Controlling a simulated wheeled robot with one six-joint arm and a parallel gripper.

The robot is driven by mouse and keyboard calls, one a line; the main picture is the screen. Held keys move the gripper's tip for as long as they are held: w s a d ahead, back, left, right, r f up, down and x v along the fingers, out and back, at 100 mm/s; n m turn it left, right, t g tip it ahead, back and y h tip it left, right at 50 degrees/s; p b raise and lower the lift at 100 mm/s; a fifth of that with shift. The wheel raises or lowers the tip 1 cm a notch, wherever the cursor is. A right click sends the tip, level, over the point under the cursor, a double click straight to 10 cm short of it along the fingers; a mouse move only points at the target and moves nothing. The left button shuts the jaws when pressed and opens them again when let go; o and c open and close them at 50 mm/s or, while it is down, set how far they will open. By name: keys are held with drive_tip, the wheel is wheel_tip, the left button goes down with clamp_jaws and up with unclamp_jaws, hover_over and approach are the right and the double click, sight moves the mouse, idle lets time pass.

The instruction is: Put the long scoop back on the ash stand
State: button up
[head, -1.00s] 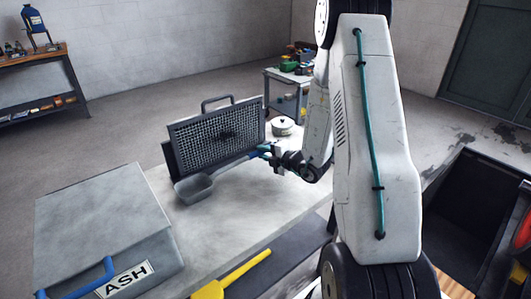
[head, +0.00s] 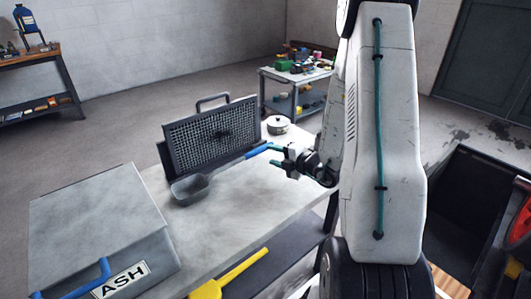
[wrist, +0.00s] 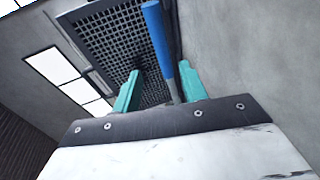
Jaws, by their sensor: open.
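The long scoop, with a dark grey pan (head: 190,189) and a blue handle (head: 256,151), lies on the pale top of the ash stand (head: 225,220) in front of an upright mesh panel. Its handle points right towards my gripper (head: 277,156). My gripper is open near the handle's end. In the wrist view the blue handle (wrist: 158,45) passes between the teal fingers (wrist: 160,88), nearer the right one. I cannot tell whether a finger touches it. The pan is out of the wrist view.
The mesh panel (head: 212,135) stands behind the scoop. A grey ASH box (head: 95,215) is at the left, a small lidded pot (head: 278,125) at the back right. The front middle of the top is clear.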

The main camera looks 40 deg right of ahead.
drive_tip(key=v, duration=0.4)
drive_tip(key=shift+s, duration=0.15)
drive_tip(key=shift+s+r, duration=0.15)
drive_tip(key=shift+s, duration=0.05)
drive_tip(key=s+a+r+n+g+y, duration=0.4)
drive_tip(key=a+r+n+g, duration=0.3)
drive_tip(key=a+n, duration=0.6)
drive_tip(key=s+a+r+n+g+y, duration=0.45)
drive_tip(key=a+r+n, duration=0.35)
drive_tip(key=a+n, duration=0.6)
drive_tip(key=s+r+n+g+h, duration=0.2)
drive_tip(key=s+n+g+h, duration=0.25)
drive_tip(key=s+n, duration=0.7)
drive_tip(key=s+d+r+n+t+h, duration=0.2)
drive_tip(key=n+h, duration=0.5)
drive_tip(key=n, duration=0.6)
drive_tip(key=shift+s+d+r, duration=0.6)
drive_tip(key=shift+d+r, duration=0.35)
drive_tip(key=shift+d, duration=0.7)
drive_tip(key=shift+n, duration=0.25)
